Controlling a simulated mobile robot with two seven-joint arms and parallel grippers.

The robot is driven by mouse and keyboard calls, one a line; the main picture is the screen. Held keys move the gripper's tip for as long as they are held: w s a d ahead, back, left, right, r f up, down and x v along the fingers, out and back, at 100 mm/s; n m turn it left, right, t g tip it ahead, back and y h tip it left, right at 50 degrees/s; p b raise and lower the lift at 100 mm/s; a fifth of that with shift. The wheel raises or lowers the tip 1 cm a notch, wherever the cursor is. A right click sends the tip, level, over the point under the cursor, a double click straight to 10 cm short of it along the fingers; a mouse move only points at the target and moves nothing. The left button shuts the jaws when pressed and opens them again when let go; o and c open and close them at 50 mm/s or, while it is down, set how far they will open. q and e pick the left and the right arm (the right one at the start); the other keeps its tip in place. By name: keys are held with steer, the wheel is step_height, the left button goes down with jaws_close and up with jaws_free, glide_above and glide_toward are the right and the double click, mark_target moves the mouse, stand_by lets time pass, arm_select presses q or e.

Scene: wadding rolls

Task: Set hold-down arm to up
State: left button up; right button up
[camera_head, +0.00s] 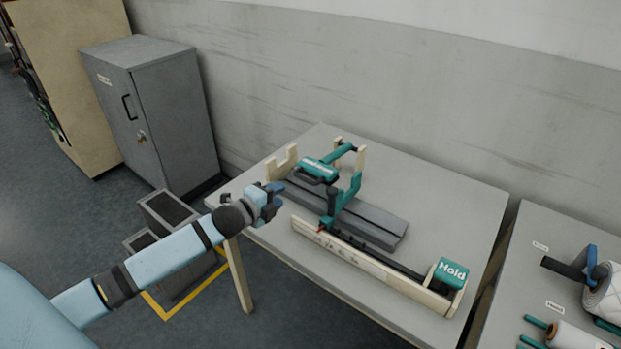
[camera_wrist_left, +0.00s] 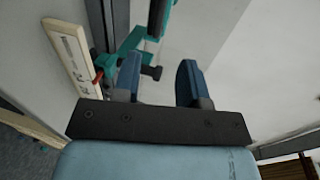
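On the table (camera_head: 460,195) stands a fixture with grey beds, a pale wooden scale strip (camera_head: 340,255) and a teal block marked "Hold" (camera_head: 451,272). A dark bar (camera_head: 380,255) runs low along the strip to that block; I cannot tell for sure whether it is the hold-down arm. A teal bracket (camera_head: 345,198) with a dark grip and red tip stands near the bar's left end. My left gripper (camera_head: 275,198) is at the table's left edge, left of the bracket. Its fingers (camera_wrist_left: 160,78) are apart and empty in the wrist view, near the teal bracket (camera_wrist_left: 128,45). My right gripper is out of view.
A second table (camera_head: 500,300) at right holds white rolls (camera_head: 603,295). A grey cabinet (camera_head: 155,110) and grey bins (camera_head: 165,215) stand left. The table's back right is clear.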

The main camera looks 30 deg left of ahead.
mark_target(305, 180)
arm_select(q)
steer(key=x, duration=1.3)
steer(key=shift+s+d, duration=0.1)
steer(key=shift+d, duration=0.05)
jaws_close()
